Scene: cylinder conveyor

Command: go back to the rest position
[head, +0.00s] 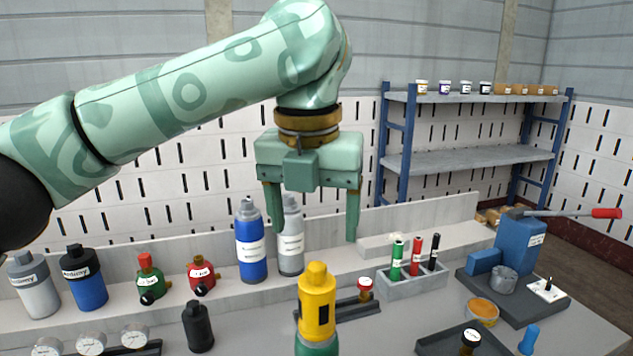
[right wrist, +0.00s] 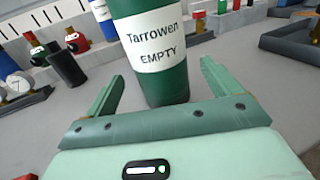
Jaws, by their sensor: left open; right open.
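My left gripper (head: 315,234) hangs open and empty in the head view, fingers pointing down, above the bench. A blue bottle (head: 251,245) and a grey bottle (head: 291,245) stand behind it on the ledge. A cylinder with a yellow top (head: 317,295) and a green lower part stands in front, cut off by the bottom edge. In the right wrist view, my right gripper (right wrist: 160,85) is open. A green cylinder labelled "Tarrowen EMPTY" (right wrist: 158,45) stands just beyond and between its fingers, with gaps visible at both sides. The right gripper does not show in the head view.
A grey rack (head: 413,287) holds green, red and black tubes. Small red and green bottles, gauges and a black bottle (head: 198,325) stand at left. A blue box (head: 520,245) with a red-handled lever is at right. Blue shelving (head: 470,160) stands behind.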

